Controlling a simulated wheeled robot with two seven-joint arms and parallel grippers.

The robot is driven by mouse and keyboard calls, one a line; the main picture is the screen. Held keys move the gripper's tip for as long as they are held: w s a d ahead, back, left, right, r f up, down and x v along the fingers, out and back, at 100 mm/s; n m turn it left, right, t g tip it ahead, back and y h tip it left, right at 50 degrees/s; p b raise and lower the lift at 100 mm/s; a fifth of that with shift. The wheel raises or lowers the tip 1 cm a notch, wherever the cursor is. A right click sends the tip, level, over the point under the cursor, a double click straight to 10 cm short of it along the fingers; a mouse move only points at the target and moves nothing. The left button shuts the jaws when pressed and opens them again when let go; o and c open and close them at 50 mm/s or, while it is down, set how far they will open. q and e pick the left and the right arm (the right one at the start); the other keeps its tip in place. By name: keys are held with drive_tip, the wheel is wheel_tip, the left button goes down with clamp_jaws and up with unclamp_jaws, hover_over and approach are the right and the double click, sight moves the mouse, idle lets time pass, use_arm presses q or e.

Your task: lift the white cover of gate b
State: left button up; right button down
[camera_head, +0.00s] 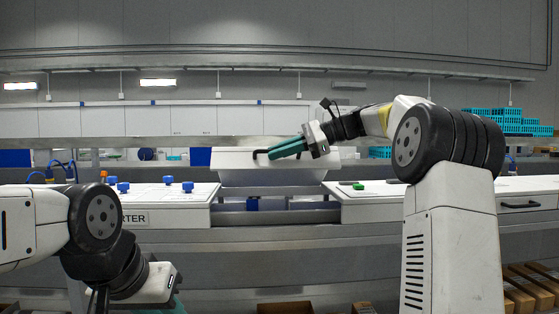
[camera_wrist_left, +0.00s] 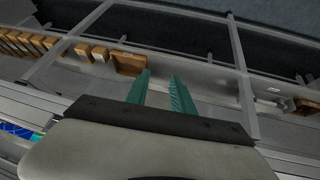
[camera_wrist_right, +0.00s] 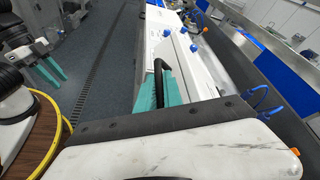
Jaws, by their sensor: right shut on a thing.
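The white cover (camera_head: 240,178) is a pale panel in the middle of the bench in the head view, with a black bar handle (camera_head: 260,154) on it. My right gripper (camera_head: 288,148) is shut on the black handle, with its green fingers over it. The right wrist view shows the handle (camera_wrist_right: 161,70) between the green fingers. No letter marking the gate is readable. My left gripper (camera_wrist_left: 160,85) is open and empty in the left wrist view, low in front of the bench and away from the cover.
A white panel with blue knobs (camera_head: 188,187) lies left of the cover. A white top with a green button (camera_head: 358,187) lies to the right. Teal crates (camera_head: 492,120) stand at the back right.

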use_arm(q)
drive_tip(key=f+m+y, duration=0.1)
drive_tip(key=m, duration=0.1)
drive_tip(key=a+m+g+y, duration=0.1)
drive_tip(key=m, duration=0.1)
drive_tip(key=a+f+m+y, duration=0.1)
drive_tip(key=shift+w+a+f+m+g, duration=0.1)
drive_tip(key=shift+w+f+m+g, duration=0.2)
drive_tip(key=shift+w+f+m, duration=0.1)
clamp_jaws()
drive_tip(key=w+d+r+m+t+y, duration=0.35)
drive_tip(key=w+m, duration=0.25)
drive_tip(key=m, duration=0.2)
drive_tip(key=w+d+r+m+t+y, duration=0.2)
drive_tip(key=w+r+m+t+y, duration=0.15)
drive_tip(key=w+m, duration=0.4)
drive_tip(key=w+d+r+m+t+h, duration=0.1)
drive_tip(key=d+r+m+t+h, duration=0.3)
drive_tip(key=d+m, duration=0.5)
drive_tip(key=w+d+r+m+t+h, duration=0.1)
drive_tip(key=d+r+m+t+h, duration=0.35)
drive_tip(key=d, duration=0.95)
drive_tip(key=w+r, duration=0.5)
drive_tip(key=w, duration=0.6)
drive_tip(key=shift+w+a, duration=0.2)
